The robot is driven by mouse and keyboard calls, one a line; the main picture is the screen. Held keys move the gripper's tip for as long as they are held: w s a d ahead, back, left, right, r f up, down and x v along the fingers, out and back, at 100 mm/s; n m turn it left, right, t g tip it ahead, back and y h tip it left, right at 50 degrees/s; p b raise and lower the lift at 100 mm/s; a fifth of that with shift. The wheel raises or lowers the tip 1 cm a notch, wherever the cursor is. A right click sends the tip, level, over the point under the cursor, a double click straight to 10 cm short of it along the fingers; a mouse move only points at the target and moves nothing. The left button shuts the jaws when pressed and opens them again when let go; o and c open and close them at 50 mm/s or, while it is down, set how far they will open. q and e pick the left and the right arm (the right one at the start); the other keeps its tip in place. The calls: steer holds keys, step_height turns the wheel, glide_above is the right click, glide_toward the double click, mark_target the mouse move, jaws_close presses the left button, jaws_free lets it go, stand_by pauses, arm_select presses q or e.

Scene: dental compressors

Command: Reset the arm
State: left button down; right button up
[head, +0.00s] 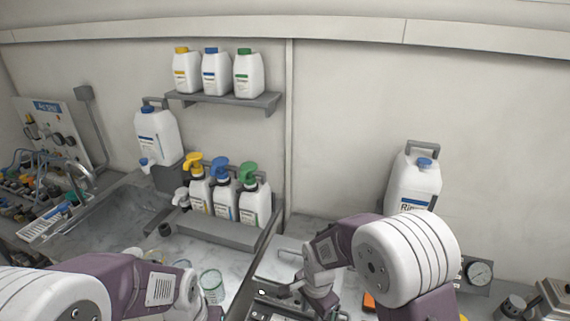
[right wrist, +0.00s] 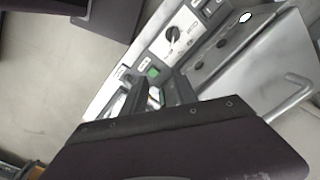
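My right arm comes in at the lower right of the head view. Its gripper (head: 278,293) points down and left over a grey machine with a control panel (head: 262,308). In the right wrist view, the dark fingers of this gripper (right wrist: 162,88) are apart, with nothing seen between them. Behind them is the panel (right wrist: 165,45) with a dial and a green button; I cannot tell whether they touch it. My left arm comes in at the lower left of the head view, and its gripper is not clearly visible.
A glass beaker (head: 212,286) stands near my left forearm. Pump bottles (head: 226,203) stand in a rack, with more bottles on a wall shelf (head: 225,99). A large rinse jug (head: 413,184) and a gauge (head: 479,271) are behind my right arm. A sink (head: 115,215) is at left.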

steer(key=s+d+r+n, duration=0.4)
steer(key=s+d+n, duration=0.5)
steer(key=d+n, duration=0.1)
steer(key=shift+d+r+n+t, duration=0.2)
steer(key=shift+d+n+t, duration=0.1)
steer(key=shift+d+t, duration=0.15)
